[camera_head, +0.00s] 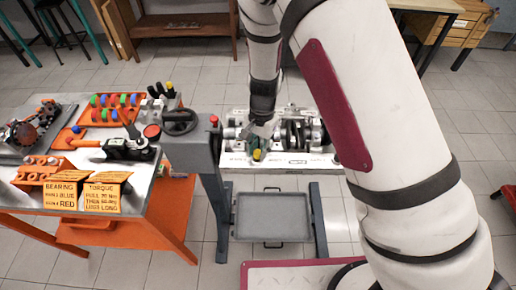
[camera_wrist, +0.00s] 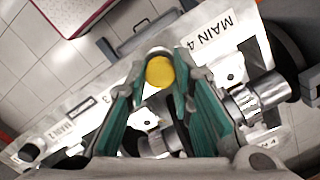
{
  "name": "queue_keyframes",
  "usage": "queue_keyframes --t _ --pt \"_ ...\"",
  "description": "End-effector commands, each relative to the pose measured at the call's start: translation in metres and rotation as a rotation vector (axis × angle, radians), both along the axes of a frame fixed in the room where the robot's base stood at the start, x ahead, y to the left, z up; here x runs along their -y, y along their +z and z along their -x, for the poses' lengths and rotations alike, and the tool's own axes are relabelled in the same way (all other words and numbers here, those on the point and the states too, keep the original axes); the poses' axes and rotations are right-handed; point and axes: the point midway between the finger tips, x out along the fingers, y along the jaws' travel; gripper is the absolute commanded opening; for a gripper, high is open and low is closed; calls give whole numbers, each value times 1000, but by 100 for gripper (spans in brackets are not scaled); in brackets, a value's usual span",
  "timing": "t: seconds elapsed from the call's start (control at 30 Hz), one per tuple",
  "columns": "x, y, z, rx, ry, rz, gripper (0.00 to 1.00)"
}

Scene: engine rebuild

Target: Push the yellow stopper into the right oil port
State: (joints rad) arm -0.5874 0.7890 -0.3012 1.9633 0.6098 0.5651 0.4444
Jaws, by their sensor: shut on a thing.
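My gripper (camera_head: 259,145) reaches down over the front edge of the engine block (camera_head: 315,161). In the wrist view its green-padded fingers (camera_wrist: 157,66) are shut on the yellow stopper (camera_wrist: 160,72), whose round yellow end faces the camera. The stopper also shows as a small yellow spot (camera_head: 257,154) at the fingertips in the head view. In the wrist view the stopper is over the pale block rail (camera_wrist: 205,32), left of the "MAIN 4" label. I cannot tell whether it touches the block. The right oil port cannot be made out.
The crankshaft (camera_wrist: 245,100) lies in the block behind the rail. A grey tray (camera_head: 272,238) sits low below the block. An orange cart (camera_head: 120,230) at left carries tools, coloured parts and two yellow signs (camera_head: 61,197).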

Motion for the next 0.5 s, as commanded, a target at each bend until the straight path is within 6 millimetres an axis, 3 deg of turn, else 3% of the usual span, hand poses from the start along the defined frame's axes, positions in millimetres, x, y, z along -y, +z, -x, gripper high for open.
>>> queue_keyframes --t 0.5 --pt "0 -7 0 -1 0 -1 9"
